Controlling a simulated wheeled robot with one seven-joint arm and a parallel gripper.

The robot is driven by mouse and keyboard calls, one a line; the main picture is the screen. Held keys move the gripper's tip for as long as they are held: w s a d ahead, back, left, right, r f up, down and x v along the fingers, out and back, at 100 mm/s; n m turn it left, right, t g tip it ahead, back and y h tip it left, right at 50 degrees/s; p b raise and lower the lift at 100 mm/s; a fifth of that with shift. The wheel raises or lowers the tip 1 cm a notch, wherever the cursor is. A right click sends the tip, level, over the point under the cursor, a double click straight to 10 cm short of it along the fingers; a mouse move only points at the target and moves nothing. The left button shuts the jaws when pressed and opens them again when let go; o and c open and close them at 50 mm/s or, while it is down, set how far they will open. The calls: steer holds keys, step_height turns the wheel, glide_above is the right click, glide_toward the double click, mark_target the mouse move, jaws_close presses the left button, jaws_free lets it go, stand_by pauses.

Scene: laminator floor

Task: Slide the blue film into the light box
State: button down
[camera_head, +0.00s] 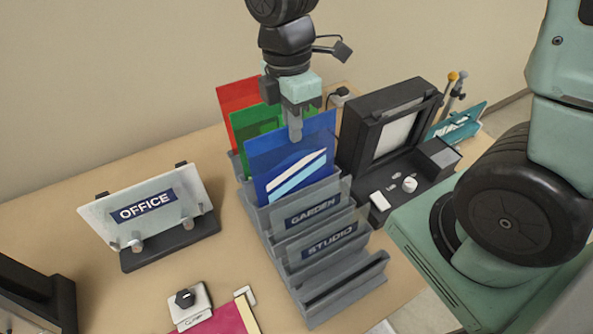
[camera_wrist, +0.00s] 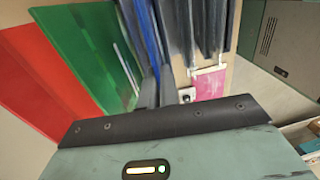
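The blue film (camera_head: 290,152), with white and light-blue stripes, stands upright in the grey stepped rack (camera_head: 345,285). My gripper (camera_head: 295,135) is at its top edge, pointing down. In the wrist view the two dark fingers (camera_wrist: 157,92) are close together, with the edge of the blue film (camera_wrist: 147,35) between them; they look shut on it. The film's lower edge is hidden by the rack and the plates in front. The light box (camera_head: 395,135), a black frame with a pale panel, stands to the right of the rack.
Green film (camera_head: 255,122) and red film (camera_head: 238,95) stand behind the blue one. GARDEN (camera_head: 313,211) and STUDIO (camera_head: 328,240) plates stand in front. An OFFICE sign (camera_head: 146,207) is at left. A white knob (camera_head: 410,184) sits before the light box. A pink sheet (camera_head: 225,320) lies in front.

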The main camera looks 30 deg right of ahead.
step_height(320, 180, up, 11)
steer(key=w+p, duration=0.1)
steer(key=p, duration=0.9)
steer(key=shift+f, duration=0.15)
steer(key=shift+w, duration=0.1)
